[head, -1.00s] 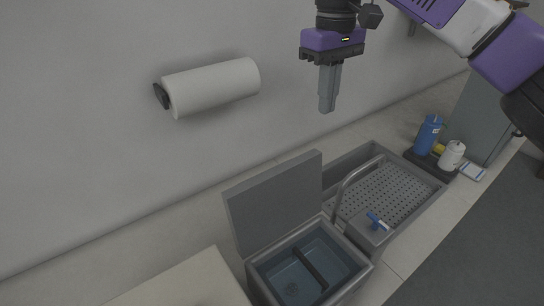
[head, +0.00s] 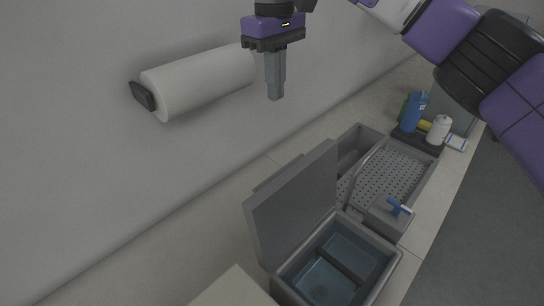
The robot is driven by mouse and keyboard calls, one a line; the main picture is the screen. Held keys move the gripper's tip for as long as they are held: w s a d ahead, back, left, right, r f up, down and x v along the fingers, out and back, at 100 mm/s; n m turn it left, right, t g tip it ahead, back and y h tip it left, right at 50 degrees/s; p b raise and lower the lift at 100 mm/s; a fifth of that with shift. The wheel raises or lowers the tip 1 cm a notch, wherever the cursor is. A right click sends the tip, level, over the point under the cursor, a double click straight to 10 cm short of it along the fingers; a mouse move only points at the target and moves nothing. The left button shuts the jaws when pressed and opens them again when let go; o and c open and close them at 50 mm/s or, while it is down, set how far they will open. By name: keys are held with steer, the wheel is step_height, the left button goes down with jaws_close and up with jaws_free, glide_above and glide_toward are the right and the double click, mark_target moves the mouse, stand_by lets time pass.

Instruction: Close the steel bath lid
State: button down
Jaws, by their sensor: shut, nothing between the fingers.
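The steel bath lid (head: 297,203) is a grey panel standing raised, close to upright, along the wall side of the steel bath (head: 393,273). The bath is open, with dark bluish compartments and a divider inside. My gripper (head: 275,97) is shut and empty. It points downward in the air, above the lid and in front of the wall in the picture, apart from the lid. Part of the lid's back and its hinge are hidden.
A paper towel roll (head: 202,82) is mounted on the wall beside my gripper. A perforated drain basin (head: 388,180) with a curved faucet and blue-handled tap (head: 399,207) adjoins the bath. Blue (head: 414,113) and white (head: 438,130) bottles stand farther back. The air above the bath is free.

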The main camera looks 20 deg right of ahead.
steer(key=s+f+b, duration=0.3)
steer(key=f+b, duration=0.1)
steer(key=f, duration=1.1)
steer(key=shift+d, duration=0.4)
steer(key=shift+f+b, duration=0.1)
steer(key=shift+b, duration=0.2)
